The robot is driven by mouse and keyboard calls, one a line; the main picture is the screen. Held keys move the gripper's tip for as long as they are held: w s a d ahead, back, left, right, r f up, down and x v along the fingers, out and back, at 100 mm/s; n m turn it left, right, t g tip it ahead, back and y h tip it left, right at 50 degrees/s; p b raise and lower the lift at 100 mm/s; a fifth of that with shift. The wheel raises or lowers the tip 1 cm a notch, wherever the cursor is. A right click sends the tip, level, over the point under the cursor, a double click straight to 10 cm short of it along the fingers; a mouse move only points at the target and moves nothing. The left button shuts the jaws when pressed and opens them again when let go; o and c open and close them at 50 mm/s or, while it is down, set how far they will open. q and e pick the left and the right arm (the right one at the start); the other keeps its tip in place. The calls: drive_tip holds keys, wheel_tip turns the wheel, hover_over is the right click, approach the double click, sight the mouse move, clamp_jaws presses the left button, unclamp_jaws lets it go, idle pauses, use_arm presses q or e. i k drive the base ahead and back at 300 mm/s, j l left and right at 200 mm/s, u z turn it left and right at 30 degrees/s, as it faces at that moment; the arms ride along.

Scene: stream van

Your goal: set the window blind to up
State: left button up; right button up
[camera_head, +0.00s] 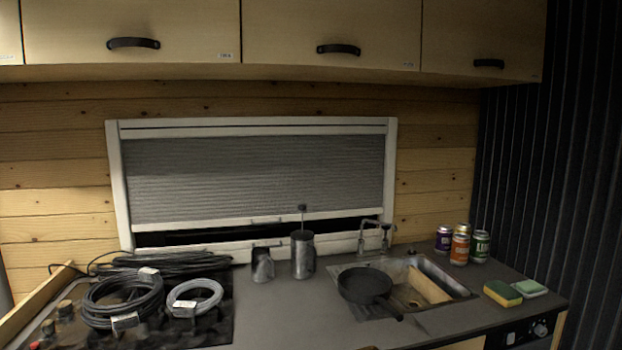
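The window blind (250,178) is a grey pleated sheet inside a white window frame (118,190) on the wood wall. It covers most of the window, from near the top down to a pale bottom rail (200,224). A dark strip of bare window (185,237) shows below the rail. Neither of my grippers shows in this view.
On the counter (290,325) stand two metal canisters (303,255), a tap (374,237), a sink with a black pan (364,286), several cans (460,246) and sponges (503,293). Cable coils (122,300) lie at left. Cupboards (330,30) overhang the window.

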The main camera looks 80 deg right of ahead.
sight(172, 183)
drive_tip(key=z, duration=2.5)
